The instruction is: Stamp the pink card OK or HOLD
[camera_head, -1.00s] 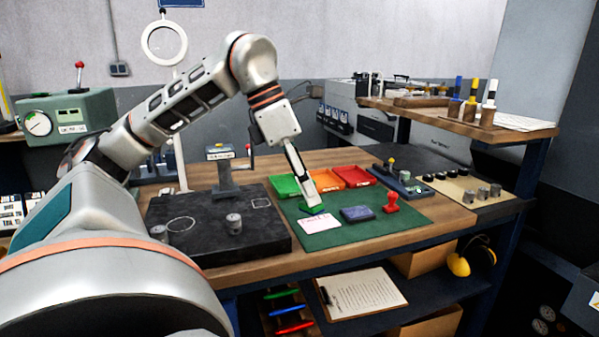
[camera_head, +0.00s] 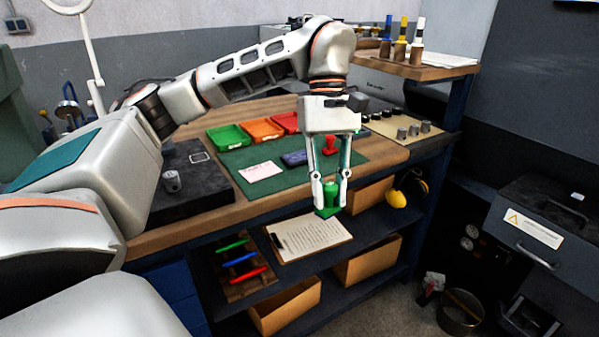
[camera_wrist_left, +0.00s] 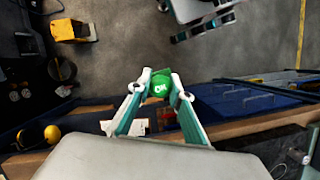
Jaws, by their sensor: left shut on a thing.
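The pink card (camera_head: 260,171) lies flat on the green mat (camera_head: 235,158), with pink-red writing too small to read. My left gripper (camera_head: 329,205) is shut on a green stamp (camera_head: 328,196), held upright in front of the bench's front edge, right of the card and apart from it. In the left wrist view the stamp's round top (camera_wrist_left: 157,89) reads OK between the fingertips (camera_wrist_left: 159,80). A red stamp (camera_head: 331,146) stands on the mat behind the left gripper. The blue ink pad (camera_head: 294,158) lies between card and red stamp. My right gripper is not in view.
Green (camera_head: 228,137), orange (camera_head: 262,129) and red (camera_head: 286,121) trays stand behind the mat. A dark block (camera_head: 190,187) with a metal cylinder (camera_head: 172,181) lies left. A clipboard (camera_head: 308,236) rests on the shelf below. Yellow earmuffs (camera_head: 397,199) hang at the right.

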